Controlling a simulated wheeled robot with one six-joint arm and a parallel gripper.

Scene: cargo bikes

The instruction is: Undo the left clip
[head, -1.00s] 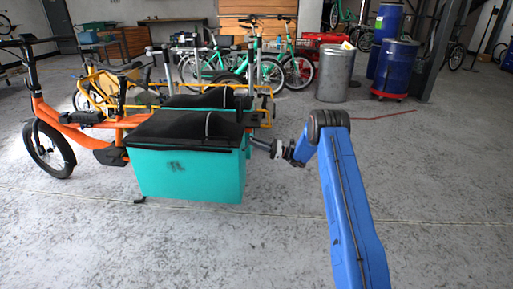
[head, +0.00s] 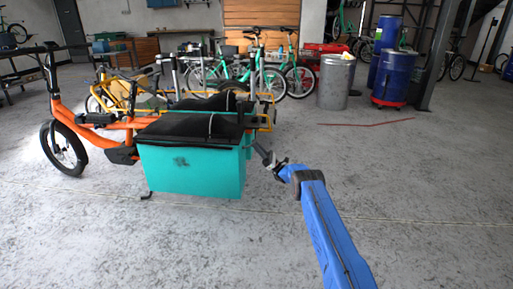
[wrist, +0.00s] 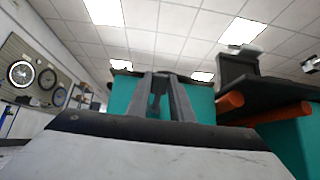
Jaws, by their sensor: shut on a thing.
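The teal cargo box (head: 195,172) with a black cover (head: 190,128) is on the orange cargo bike. My gripper (head: 258,150) is at the box's right end, close to its upper edge. In the wrist view, my gripper's two grey fingers (wrist: 168,92) point at the teal box wall (wrist: 122,95) and look nearly parallel. They are shut on a small dark thing, seemingly the left clip (wrist: 157,98), whose shape is hard to make out. I cannot tell from the head view whether the clip is fastened.
A second black-covered box is just behind the teal one. Orange tubes (wrist: 270,114) run to the right of my fingers in the wrist view. A grey drum (head: 336,82) and a blue drum (head: 392,78) stand further back. The floor in front is clear.

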